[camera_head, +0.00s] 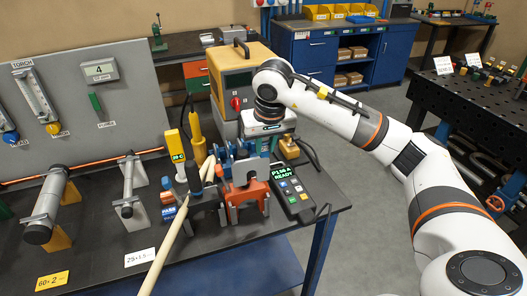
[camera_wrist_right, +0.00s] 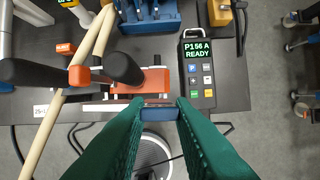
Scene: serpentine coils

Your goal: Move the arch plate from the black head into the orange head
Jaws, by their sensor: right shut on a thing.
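The orange head (camera_wrist_right: 153,82) is just beyond the fingertips in the wrist view, partly covered by a black handle. I cannot clearly pick out the black head. My left gripper is not in view.
A keypad reading "P156 A READY" (camera_head: 291,192) lies right of the orange head. A blue head (camera_wrist_right: 148,18) stands beyond it. Upright black handles (camera_wrist_right: 120,66) and pale wooden rods (camera_wrist_right: 60,110) crowd the left side. The table's front edge is close.

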